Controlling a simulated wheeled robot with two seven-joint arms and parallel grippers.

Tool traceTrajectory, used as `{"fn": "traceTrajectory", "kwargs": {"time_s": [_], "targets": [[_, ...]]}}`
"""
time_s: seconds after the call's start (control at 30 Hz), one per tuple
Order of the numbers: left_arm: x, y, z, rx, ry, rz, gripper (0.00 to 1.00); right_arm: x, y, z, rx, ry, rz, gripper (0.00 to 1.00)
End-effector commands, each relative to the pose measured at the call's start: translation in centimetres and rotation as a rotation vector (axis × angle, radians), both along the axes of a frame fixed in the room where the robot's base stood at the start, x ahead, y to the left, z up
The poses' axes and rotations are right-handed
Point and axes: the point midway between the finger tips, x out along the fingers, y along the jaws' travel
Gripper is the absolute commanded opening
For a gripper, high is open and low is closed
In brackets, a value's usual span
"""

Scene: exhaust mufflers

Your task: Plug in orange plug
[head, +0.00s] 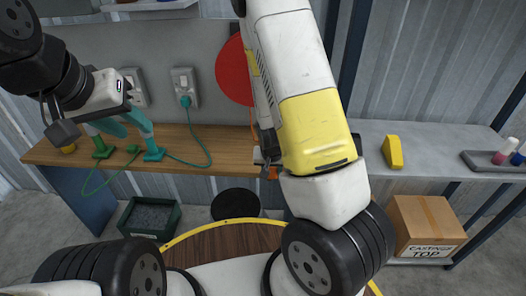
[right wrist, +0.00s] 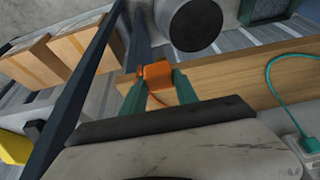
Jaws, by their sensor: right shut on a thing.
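The orange plug (right wrist: 157,75) is between the two green fingers of my right gripper (right wrist: 158,85) in the right wrist view, and the gripper is shut on it. In the head view my right gripper (head: 264,160) is largely hidden behind my right arm, near the wooden shelf's right end; a bit of the orange plug (head: 272,173) shows there. Two wall sockets are at the left: one (head: 135,88) is partly hidden by my left arm, the other (head: 186,80) holds a green plug (head: 185,101).
A red disc (head: 234,70) is on the wall. A grey counter (head: 440,150) with a yellow object (head: 393,152) is at right, above a cardboard box (head: 427,225).

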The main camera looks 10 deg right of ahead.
Motion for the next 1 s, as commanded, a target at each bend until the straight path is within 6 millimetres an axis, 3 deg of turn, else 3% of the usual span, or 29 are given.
{"fn": "traceTrajectory", "kwargs": {"time_s": [0.13, 0.3, 0.43, 1.0], "targets": [[0.0, 0.0, 0.0, 0.000, 0.000, 0.000, 0.36, -0.2, 0.0, -0.8, -0.007, 0.003, 0.026, 0.00], [0.0, 0.0, 0.0, 0.000, 0.000, 0.000, 0.36, -1.2, 0.6, -4.6, -0.015, 0.011, 0.180, 0.00], [0.0, 0.0, 0.0, 0.000, 0.000, 0.000, 0.36, -1.8, 1.4, -6.4, -0.003, 0.005, 0.263, 0.00], [0.0, 0.0, 0.0, 0.000, 0.000, 0.000, 0.36, -1.8, 1.7, -6.6, 0.000, 0.000, 0.282, 0.00]]}}
